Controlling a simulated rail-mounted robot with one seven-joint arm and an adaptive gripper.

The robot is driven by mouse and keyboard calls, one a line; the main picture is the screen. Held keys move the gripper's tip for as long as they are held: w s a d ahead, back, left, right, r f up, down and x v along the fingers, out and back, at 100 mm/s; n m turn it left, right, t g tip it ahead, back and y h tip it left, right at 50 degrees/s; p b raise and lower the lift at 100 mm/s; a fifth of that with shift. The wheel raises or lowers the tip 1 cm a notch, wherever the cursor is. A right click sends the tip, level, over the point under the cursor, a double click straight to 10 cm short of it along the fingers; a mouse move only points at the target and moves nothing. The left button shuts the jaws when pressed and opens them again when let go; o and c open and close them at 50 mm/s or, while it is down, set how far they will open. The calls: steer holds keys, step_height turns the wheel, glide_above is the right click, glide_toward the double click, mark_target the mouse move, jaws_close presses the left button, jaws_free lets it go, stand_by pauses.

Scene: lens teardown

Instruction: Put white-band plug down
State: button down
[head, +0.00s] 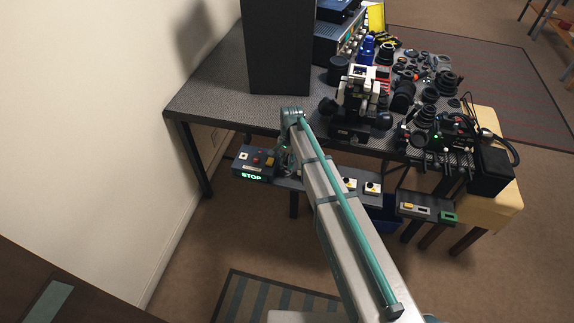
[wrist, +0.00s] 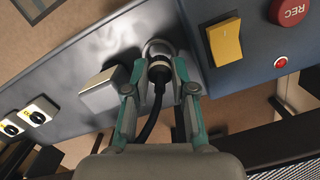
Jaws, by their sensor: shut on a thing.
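In the wrist view my gripper (wrist: 161,78) is shut on a dark plug (wrist: 159,68) with a pale band. A black cable (wrist: 155,118) runs from it back toward my wrist. The plug's far end is at a round metal socket or ring (wrist: 158,47) on a grey-blue panel. I cannot tell whether it is inserted or only in front of it. In the head view my gripper (head: 284,162) is low beside the panel at the table's front edge, and the plug cannot be made out there.
A silver flap or block (wrist: 101,91) stands left of the plug. Right of it is a control box with a yellow rocker switch (wrist: 225,42) and a red REC button (wrist: 289,11). Two dials (wrist: 38,110) are at left. A lit STOP box (head: 253,165) and a crowded table (head: 225,90) are nearby.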

steer(key=shift+s+f, duration=0.1)
steer(key=shift+f, duration=1.05)
steer(key=shift+f, duration=0.25)
steer(key=c, duration=1)
jaws_free()
steer(key=shift+o, duration=0.2)
steer(key=shift+r+p, duration=0.35)
step_height(320, 180, up, 12)
steer(key=w+b, duration=0.1)
steer(key=b, duration=0.1)
steer(key=shift+d+b, duration=0.4)
steer(key=shift+d, duration=0.05)
steer(key=shift+w+f, duration=0.1)
